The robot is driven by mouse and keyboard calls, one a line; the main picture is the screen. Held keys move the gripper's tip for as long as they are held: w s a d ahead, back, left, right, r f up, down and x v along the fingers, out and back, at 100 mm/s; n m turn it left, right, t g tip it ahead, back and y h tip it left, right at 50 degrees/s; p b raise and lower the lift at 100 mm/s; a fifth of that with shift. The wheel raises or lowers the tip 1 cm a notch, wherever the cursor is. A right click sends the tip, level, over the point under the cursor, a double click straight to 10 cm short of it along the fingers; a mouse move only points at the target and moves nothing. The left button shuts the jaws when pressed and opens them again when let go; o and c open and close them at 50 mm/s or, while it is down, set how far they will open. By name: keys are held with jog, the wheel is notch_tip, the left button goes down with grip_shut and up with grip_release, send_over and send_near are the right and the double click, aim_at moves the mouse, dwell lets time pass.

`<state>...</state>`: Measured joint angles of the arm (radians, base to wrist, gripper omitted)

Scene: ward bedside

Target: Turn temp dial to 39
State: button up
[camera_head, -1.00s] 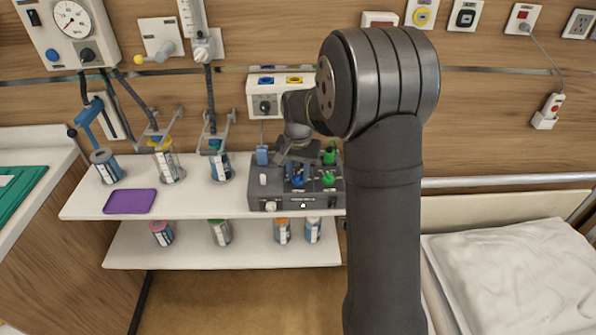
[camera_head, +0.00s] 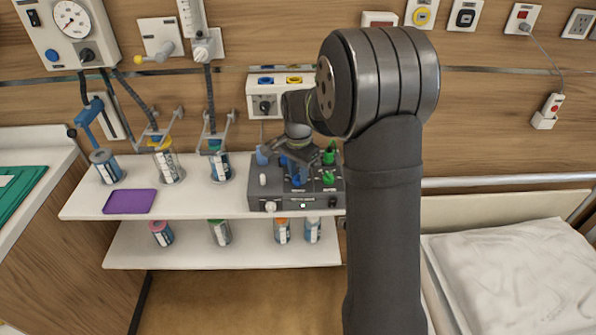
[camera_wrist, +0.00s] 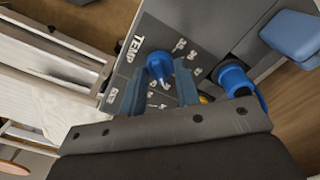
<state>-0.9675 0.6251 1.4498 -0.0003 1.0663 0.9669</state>
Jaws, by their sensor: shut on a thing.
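The grey control unit (camera_head: 254,188) stands on the upper white shelf in the head view. In the wrist view its panel (camera_wrist: 168,35) carries the word TEMP and a ring of white numbers around the blue temp dial (camera_wrist: 158,66). I cannot read the numbers or the dial's setting clearly. My gripper (camera_wrist: 160,82) is shut on the blue dial, with one finger on each side of it. In the head view my gripper (camera_head: 297,174) is over the unit, and the dial is mostly hidden there.
A blue part (camera_wrist: 236,78) is close beside my fingers in the wrist view. A purple tray (camera_head: 130,201) and several labelled canisters (camera_head: 168,167) stand on the shelf to the left.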

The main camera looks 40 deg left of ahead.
aim_at(298, 175)
dwell(0.3)
jog(key=o, duration=1)
jog(key=shift+c, duration=0.2)
notch_tip(298, 175, up, 17)
jog(key=shift+r, duration=0.2)
jog(key=shift+f, duration=0.1)
notch_tip(298, 175, down, 17)
jog(key=shift+f, duration=0.15)
dwell(0.3)
